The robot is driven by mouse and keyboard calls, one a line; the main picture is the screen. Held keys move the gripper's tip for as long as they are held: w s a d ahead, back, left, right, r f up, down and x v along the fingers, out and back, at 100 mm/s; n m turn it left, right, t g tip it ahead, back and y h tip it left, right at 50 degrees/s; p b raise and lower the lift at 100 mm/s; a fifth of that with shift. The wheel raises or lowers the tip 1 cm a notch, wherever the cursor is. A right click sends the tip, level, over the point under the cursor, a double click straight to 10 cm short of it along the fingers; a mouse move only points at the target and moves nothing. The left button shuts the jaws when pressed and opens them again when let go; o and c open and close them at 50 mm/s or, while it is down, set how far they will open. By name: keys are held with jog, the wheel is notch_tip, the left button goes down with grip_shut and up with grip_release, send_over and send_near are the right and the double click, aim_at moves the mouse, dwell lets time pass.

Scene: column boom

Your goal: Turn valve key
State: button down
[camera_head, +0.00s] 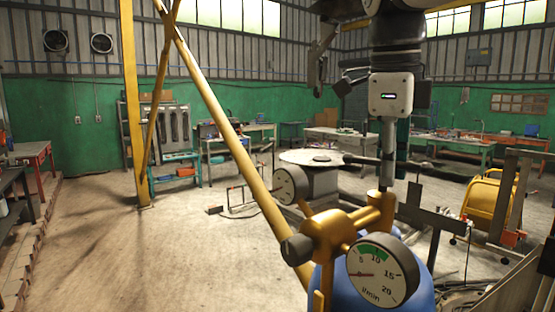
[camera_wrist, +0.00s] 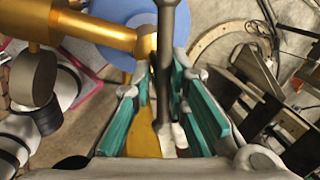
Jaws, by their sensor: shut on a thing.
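The valve key is a grey rod (camera_head: 388,150) standing upright in the head view, its lower end at the brass valve stem (camera_head: 380,198). In the wrist view the key (camera_wrist: 168,45) runs between the teal pads of my gripper (camera_wrist: 163,80), which is shut on it. In the head view my gripper (camera_head: 402,150) is partly hidden behind the rod. The brass regulator (camera_head: 335,230) sits on a blue cylinder (camera_head: 415,298). The cylinder also shows in the wrist view (camera_wrist: 95,18). Whether the key is fully seated on the stem is hard to tell.
A yellow diagonal brace (camera_head: 220,125) passes close to the regulator. A yellow cart (camera_head: 487,208) stands at right. The floor at left is open.

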jog(key=n, duration=0.2)
jog(key=n+p, duration=0.1)
jog(key=shift+w+d+r+n+y, duration=0.2)
jog(key=shift+n+y, duration=0.1)
jog(key=shift+n, duration=0.1)
jog(key=n+p, duration=0.2)
jog(key=n, duration=0.1)
jog(key=shift+n+t+y, duration=0.3)
jog(key=shift+y, duration=0.1)
jog(key=n+p, duration=0.2)
jog(key=n, duration=0.2)
jog(key=shift+w+y+p, duration=0.2)
jog(key=shift+y+p, duration=0.15)
jog(key=shift+y, duration=0.05)
jog(key=shift+w+a+n+p, duration=0.15)
jog(key=shift+n+p, duration=0.3)
jog(key=shift+n, duration=0.65)
jog(key=shift+y, duration=0.3)
jog(key=c, duration=1.7)
grip_release()
jog(key=shift+w+f, duration=0.1)
